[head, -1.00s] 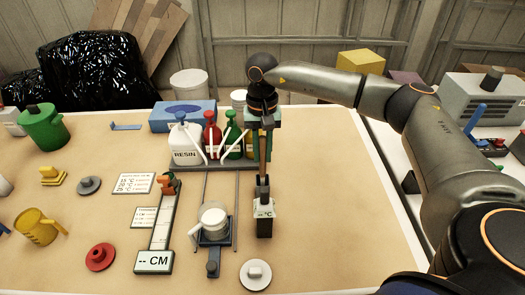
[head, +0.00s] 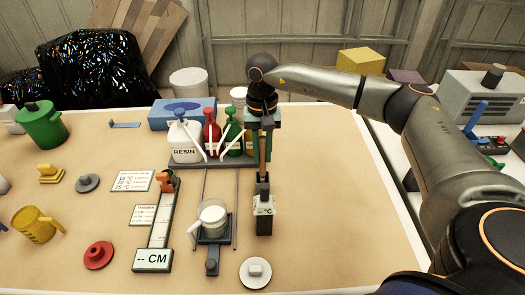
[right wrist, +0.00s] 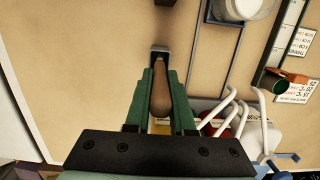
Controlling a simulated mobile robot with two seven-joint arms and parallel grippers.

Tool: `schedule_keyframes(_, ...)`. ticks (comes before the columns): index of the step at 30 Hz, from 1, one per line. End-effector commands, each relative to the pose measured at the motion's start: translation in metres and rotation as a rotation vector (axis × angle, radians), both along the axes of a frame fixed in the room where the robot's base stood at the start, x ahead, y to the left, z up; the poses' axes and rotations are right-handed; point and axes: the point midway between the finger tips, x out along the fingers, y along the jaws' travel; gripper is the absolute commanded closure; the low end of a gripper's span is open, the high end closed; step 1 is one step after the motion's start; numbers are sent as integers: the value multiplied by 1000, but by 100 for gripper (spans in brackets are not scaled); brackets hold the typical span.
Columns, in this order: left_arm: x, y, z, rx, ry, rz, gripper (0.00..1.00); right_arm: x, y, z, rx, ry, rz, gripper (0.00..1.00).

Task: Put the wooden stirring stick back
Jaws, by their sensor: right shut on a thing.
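The wooden stirring stick (head: 263,158) is held upright in my right gripper (head: 263,135), which points down. In the right wrist view, the stick (right wrist: 160,98) shows between the green fingers of the gripper (right wrist: 160,78). The lower end of the stick is at or just above a dark upright block (head: 263,185) with a °C display (head: 264,207) in front. I cannot tell whether the stick is inside the block or only lined up with it. My left gripper is out of view.
The resin bottle (head: 184,142) and red and green pump bottles stand on a rack left of my right gripper. A white cup (head: 212,218) sits on a blue platform between rails. A white disc (head: 255,272) lies in front. The table's right side (head: 345,200) is clear.

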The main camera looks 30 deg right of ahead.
Motion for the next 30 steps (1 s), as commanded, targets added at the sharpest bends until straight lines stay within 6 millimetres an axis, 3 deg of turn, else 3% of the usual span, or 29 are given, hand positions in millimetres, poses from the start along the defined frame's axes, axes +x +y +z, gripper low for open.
schedule_keyframes(3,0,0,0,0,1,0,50,0,0,0,0,0,0,100)
schedule_keyframes(4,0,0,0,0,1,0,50,0,0,0,0,0,0,76)
schedule_keyframes(13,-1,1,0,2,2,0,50,0,0,0,0,1,0,43)
schedule_keyframes(24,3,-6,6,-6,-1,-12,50,0,0,0,1,1,0,43)
schedule_keyframes(30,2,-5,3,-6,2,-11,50,5,-2,40,1,-4,-1,43)
